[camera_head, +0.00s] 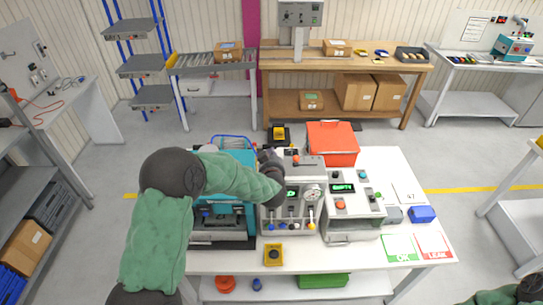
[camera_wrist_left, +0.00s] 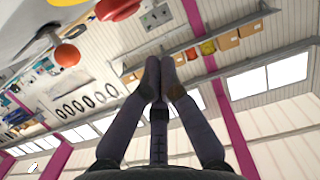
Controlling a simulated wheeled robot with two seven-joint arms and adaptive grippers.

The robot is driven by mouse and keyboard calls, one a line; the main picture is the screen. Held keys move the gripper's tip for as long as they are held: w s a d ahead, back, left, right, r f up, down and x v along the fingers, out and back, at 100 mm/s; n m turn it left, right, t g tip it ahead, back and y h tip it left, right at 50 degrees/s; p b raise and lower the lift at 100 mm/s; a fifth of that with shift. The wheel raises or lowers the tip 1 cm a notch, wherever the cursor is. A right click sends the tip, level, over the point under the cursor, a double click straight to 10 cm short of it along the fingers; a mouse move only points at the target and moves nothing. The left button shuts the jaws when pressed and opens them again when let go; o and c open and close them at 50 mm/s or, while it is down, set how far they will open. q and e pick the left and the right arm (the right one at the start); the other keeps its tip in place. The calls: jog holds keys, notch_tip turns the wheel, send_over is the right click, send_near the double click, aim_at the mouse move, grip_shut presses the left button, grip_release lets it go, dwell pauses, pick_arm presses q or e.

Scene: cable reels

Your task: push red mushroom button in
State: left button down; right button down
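A small red button-like cap (camera_head: 340,204) shows on the sloped face of the right grey box in the head view. Another small red-orange piece (camera_head: 295,158) sits on top of the middle grey unit. I cannot tell for sure which is the mushroom button. My left gripper (camera_head: 265,156) is above the left side of the middle unit, apart from the right box's cap. In the left wrist view its dark fingers (camera_wrist_left: 160,66) meet at the tips with nothing between them. A red rounded part (camera_wrist_left: 118,8) and an orange-red ball (camera_wrist_left: 67,54) are at that view's upper left.
The middle unit (camera_head: 290,215) has a gauge and coloured knobs at its front. A teal machine (camera_head: 238,155) is partly behind my left arm. A red-orange bin (camera_head: 332,143) stands behind. A yellow box (camera_head: 274,255) lies at the table's front edge. OK and LEAK cards lie front right.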

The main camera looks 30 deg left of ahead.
pick_arm(q)
jog(key=shift+f, duration=1.5)
jog(key=shift+f, duration=0.1)
